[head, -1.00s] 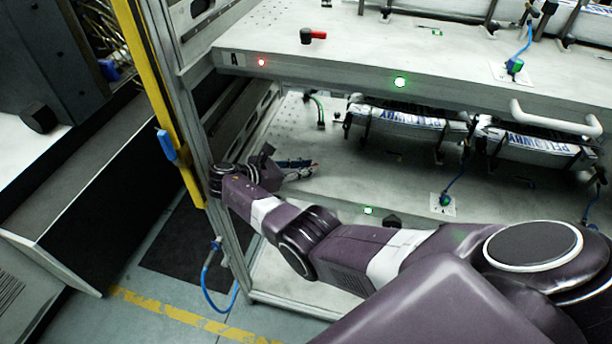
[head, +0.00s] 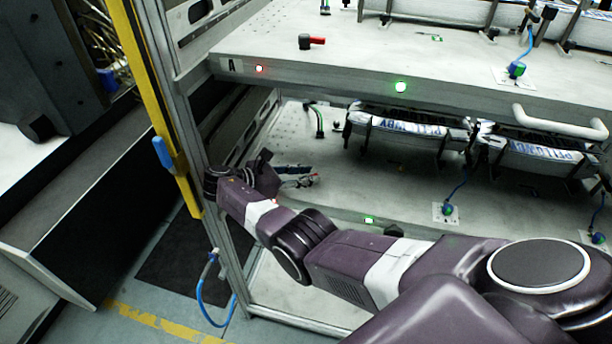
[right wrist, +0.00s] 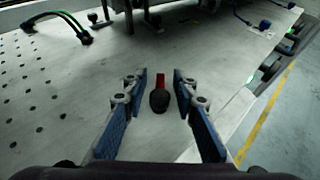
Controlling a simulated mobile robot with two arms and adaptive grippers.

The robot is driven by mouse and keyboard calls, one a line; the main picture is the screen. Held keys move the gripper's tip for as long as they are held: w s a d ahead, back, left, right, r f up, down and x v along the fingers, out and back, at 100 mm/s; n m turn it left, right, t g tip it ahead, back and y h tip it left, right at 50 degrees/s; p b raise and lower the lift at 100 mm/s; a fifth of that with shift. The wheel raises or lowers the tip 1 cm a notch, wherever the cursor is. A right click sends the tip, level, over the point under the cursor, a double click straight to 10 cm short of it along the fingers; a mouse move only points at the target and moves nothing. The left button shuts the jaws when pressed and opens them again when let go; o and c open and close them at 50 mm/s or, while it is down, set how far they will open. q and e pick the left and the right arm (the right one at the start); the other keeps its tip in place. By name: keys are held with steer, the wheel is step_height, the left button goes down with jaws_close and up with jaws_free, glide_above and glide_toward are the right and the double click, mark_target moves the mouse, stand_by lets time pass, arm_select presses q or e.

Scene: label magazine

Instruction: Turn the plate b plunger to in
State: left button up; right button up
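On the lower plate (head: 395,190), the plunger shows in the right wrist view as a black round knob (right wrist: 159,101) with a red tab (right wrist: 161,79) pointing away from my gripper. My right gripper (right wrist: 158,82) is open. Its two blue-padded fingers stand left and right of the knob in that picture, with gaps on both sides and no visible contact. In the head view my right gripper (head: 299,176) is over the left part of the lower plate, and the plunger is too small or hidden to make out there. My left gripper is not in view.
The upper plate, marked A (head: 232,65), overhangs the lower one and carries a similar black and red plunger (head: 312,42). Magazine racks (head: 410,130) sit right of my gripper. A metal post (head: 187,130) stands left. Hoses (right wrist: 62,25) rise at the wrist view's far left.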

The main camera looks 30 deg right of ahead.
step_height(320, 180, up, 10)
stand_by(0.8)
steer(key=shift+f, duration=0.1)
